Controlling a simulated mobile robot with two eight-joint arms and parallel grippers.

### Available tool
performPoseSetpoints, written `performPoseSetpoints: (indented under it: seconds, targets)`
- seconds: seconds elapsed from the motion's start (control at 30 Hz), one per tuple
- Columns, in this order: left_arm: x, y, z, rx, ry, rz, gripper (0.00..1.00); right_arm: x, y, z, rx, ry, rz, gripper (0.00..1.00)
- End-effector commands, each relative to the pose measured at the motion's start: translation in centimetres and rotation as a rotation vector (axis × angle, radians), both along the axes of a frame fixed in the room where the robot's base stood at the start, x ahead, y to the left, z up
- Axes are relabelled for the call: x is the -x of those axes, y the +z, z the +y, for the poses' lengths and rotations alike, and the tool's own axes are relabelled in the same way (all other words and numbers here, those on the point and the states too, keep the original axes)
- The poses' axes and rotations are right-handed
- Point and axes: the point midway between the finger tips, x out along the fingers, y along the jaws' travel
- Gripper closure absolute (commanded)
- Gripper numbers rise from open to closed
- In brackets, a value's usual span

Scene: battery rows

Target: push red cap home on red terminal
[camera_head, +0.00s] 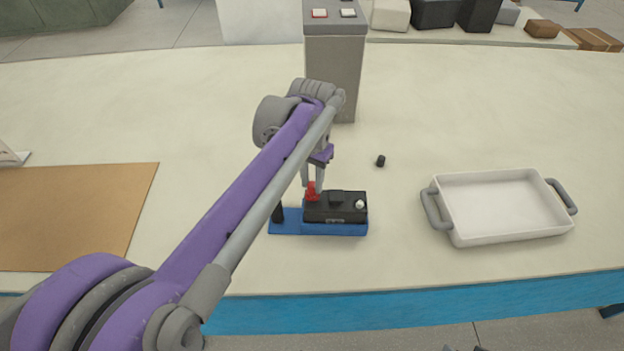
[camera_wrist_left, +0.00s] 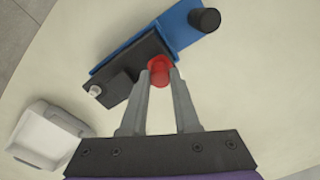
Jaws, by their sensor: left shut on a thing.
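The red cap (camera_head: 312,192) is at the left end of the black battery (camera_head: 345,212), where the red terminal is hidden under it. The battery sits in a blue holder (camera_head: 335,230). My left gripper (camera_head: 314,186) comes down from above and is shut on the red cap. In the left wrist view the red cap (camera_wrist_left: 159,68) is between the two fingertips (camera_wrist_left: 160,76), over the battery's edge (camera_wrist_left: 135,68). I cannot tell whether the cap is fully seated. A bare silver terminal (camera_head: 360,204) stands at the battery's right end. My right gripper is not in view.
A small black cap (camera_head: 381,160) lies on the table behind the battery. A black post (camera_head: 277,213) stands on the holder's left end. A white tray (camera_head: 455,232) with grey handles is at right. A grey pillar (camera_head: 345,80) stands behind. A brown mat (camera_head: 75,215) lies at left.

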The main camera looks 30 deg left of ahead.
Motion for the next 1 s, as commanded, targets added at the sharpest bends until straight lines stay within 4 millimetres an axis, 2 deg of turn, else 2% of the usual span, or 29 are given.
performPoseSetpoints:
  seconds: [0.9,0.93,1.0]
  targets:
    - [0.0,-0.82,0.0,0.0,0.0,0.0,1.0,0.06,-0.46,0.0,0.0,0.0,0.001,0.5]
    - [0.0,-0.82,0.0,0.0,0.0,0.0,0.65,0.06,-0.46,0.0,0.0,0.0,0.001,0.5]
    - [0.0,-0.82,0.0,0.0,0.0,0.0,0.53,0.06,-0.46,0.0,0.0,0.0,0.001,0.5]
